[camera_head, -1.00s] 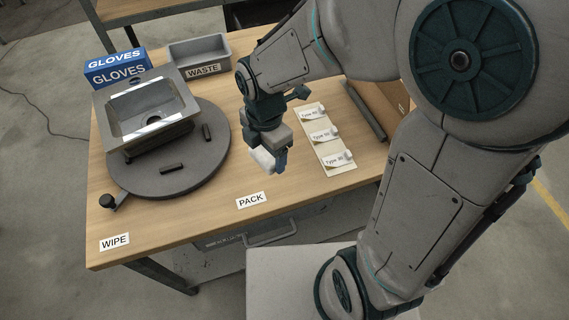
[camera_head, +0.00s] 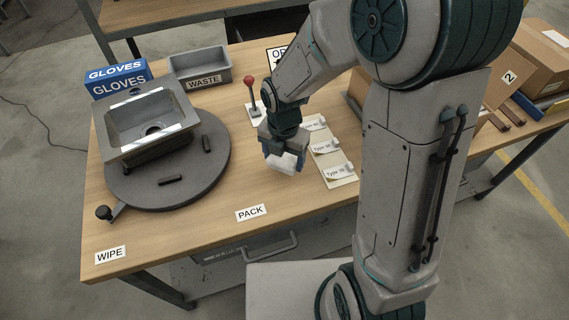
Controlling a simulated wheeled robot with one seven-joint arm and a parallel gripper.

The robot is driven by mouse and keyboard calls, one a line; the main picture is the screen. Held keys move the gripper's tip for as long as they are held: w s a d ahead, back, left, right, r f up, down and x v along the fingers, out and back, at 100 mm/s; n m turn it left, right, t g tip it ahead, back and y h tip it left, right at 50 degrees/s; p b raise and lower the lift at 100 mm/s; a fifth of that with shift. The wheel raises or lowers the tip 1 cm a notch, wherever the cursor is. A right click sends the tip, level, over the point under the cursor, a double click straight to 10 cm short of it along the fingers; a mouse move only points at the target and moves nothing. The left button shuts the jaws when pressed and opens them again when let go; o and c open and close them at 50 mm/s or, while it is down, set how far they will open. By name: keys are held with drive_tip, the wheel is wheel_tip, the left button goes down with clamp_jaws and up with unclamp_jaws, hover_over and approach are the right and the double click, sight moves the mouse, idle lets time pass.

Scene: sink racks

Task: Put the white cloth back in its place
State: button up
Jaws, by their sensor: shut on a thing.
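My gripper (camera_head: 285,160) is shut on the white cloth (camera_head: 287,162), a small crumpled white bundle between its fingers. It hangs over the middle of the wooden table (camera_head: 210,225), just left of the card with several "Type" labels (camera_head: 337,167). I cannot tell how high it is above the table. A "WIPE" label (camera_head: 110,255) lies bare at the front left corner of the table. A "PACK" label (camera_head: 251,212) lies at the front edge, below and left of my gripper.
A metal sink (camera_head: 150,125) stands on a round grey turntable (camera_head: 195,190) with a knobbed handle. A waste bin (camera_head: 199,68), blue gloves box (camera_head: 118,80) and red-knobbed lever (camera_head: 250,88) stand behind. Boxes (camera_head: 540,60) are at right.

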sight(285, 166)
drive_tip(key=shift+w+d+f, duration=0.15)
drive_tip(key=shift+w+f, duration=0.05)
drive_tip(key=shift+w, duration=0.05)
drive_tip(key=shift+f, duration=1.95)
drive_tip(key=shift+f, duration=0.1)
drive_tip(key=shift+f+b, duration=0.15)
drive_tip(key=shift+b, duration=0.15)
drive_tip(key=o, duration=0.9)
drive_tip(key=shift+o, duration=0.2)
